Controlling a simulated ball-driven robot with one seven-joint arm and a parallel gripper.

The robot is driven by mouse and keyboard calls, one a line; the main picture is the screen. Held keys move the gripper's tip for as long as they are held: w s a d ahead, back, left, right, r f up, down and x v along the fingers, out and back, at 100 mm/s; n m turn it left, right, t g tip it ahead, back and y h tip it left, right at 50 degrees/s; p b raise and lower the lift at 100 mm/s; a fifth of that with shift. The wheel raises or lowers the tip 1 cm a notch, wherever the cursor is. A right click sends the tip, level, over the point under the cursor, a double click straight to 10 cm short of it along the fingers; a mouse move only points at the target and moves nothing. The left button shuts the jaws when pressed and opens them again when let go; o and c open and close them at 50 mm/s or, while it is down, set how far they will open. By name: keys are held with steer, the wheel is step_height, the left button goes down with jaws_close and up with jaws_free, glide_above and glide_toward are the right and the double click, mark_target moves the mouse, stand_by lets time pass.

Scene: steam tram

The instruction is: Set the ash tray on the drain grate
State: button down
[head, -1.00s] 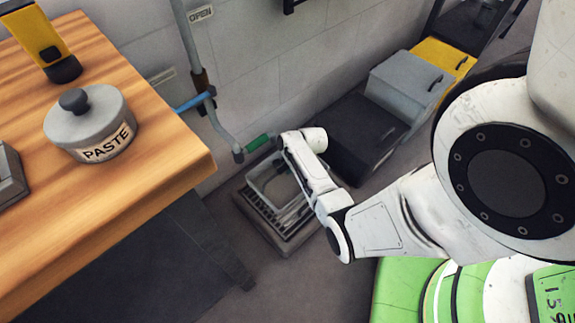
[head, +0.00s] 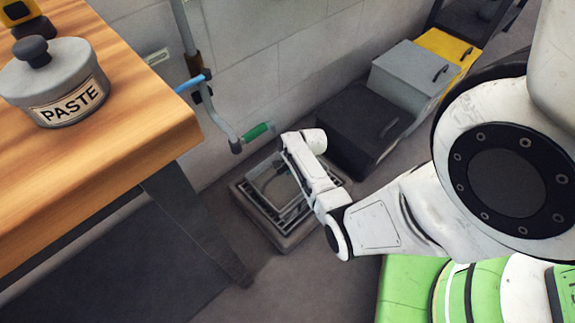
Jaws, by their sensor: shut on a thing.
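The ash tray (head: 262,196) is a small, light grey, open tray with a thin rim. It is over the drain grate (head: 256,219), a square, dark-barred grate in a raised frame on the floor. I cannot tell whether the tray touches the bars. My gripper (head: 300,170) reaches over the tray's right side and is shut on it. My white wrist and forearm hide the fingertips, the tray's right part and some of the grate.
A wooden table (head: 120,145) with a grey paste pot (head: 55,85) stands at left. A pipe with a green-gripped lever (head: 256,131) is on the wall behind the grate. Dark, grey and yellow boxes (head: 402,75) line the wall at right. The floor before the grate is clear.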

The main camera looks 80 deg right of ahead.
steer(key=shift+f, duration=0.35)
stand_by(0.6)
steer(key=c, duration=0.7)
jaws_free()
steer(key=shift+c, duration=0.2)
steer(key=shift+s, duration=0.1)
steer(key=p+v, duration=0.6)
steer(key=v, duration=0.4)
steer(key=shift+r, duration=0.4)
steer(key=shift+a, duration=0.1)
